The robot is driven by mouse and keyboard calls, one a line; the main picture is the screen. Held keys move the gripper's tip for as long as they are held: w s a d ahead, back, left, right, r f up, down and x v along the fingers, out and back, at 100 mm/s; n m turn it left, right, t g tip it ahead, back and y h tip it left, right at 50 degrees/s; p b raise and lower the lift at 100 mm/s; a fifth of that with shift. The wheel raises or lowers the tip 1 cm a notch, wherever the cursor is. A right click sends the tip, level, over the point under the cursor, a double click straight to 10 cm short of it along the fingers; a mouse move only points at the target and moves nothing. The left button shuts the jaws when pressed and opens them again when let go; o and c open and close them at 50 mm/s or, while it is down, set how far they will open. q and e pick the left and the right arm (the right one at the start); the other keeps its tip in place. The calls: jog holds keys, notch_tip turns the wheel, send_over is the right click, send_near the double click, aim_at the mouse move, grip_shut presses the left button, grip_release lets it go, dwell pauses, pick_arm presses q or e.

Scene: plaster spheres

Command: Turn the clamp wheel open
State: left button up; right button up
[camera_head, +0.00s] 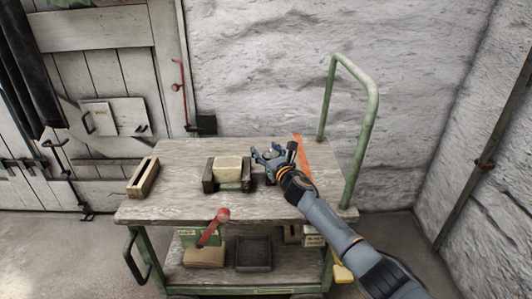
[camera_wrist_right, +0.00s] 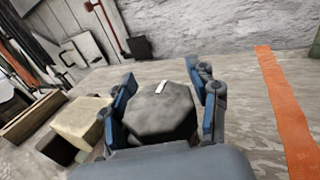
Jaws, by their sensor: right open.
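The clamp wheel (camera_wrist_right: 165,115) is a dark grey, many-sided knob with a white mark near its far edge. My right gripper (camera_head: 268,158) is open, with its blue fingers on both sides of the wheel; in the right wrist view (camera_wrist_right: 162,85) I cannot tell whether they touch it. In the head view the gripper mostly hides the wheel. Left of it, a pale block (camera_head: 229,168) sits between dark wooden clamp jaws (camera_head: 209,176). The block also shows in the wrist view (camera_wrist_right: 82,122). My left gripper is out of view.
The clamp stands on a wooden cart top (camera_head: 180,203). A slotted wooden piece (camera_head: 143,177) lies at the left and an orange strip (camera_head: 303,158) at the right. A green handle (camera_head: 369,130) rises at the right edge. A red lever (camera_head: 214,227) shows at the front.

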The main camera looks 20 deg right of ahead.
jog(key=c, duration=1)
jog(key=shift+f, duration=0.1)
jog(key=shift+f, duration=0.2)
jog(key=shift+c, duration=0.9)
